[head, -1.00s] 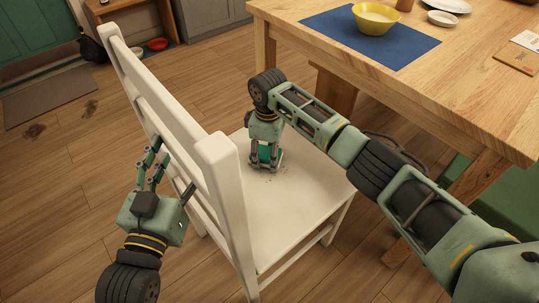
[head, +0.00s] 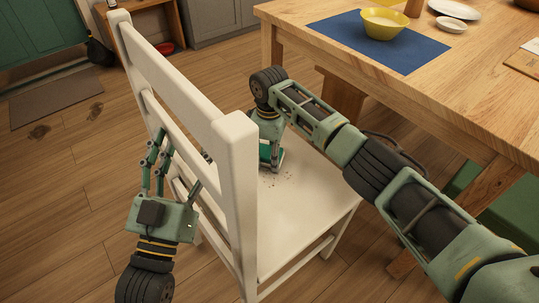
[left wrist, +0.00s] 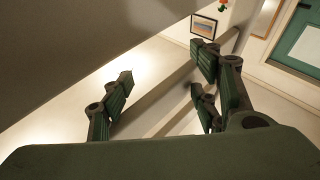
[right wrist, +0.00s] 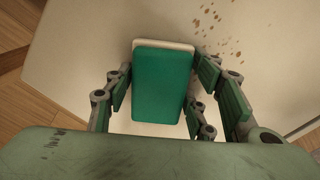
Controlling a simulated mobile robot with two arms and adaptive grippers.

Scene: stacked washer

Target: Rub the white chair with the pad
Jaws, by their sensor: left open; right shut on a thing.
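The white chair (head: 300,205) stands with its slatted back at the left and its seat toward the wooden table. My right gripper (head: 268,160) points down over the seat, shut on the pad (right wrist: 162,85). The pad is green with a pale underside; in the head view (head: 264,153) it is partly hidden by the gripper and chair back. It appears to be on or just above the seat. Brown specks (right wrist: 213,30) lie on the seat beside the pad. My left gripper (head: 168,150) is open and empty, just left of the chair back, fingers up.
The wooden table (head: 480,90) stands behind and right of the chair, with a blue placemat (head: 350,45), yellow bowl (head: 384,22) and plates. A green bench (head: 515,215) is at the right. Bare floor (head: 60,210) lies at the left.

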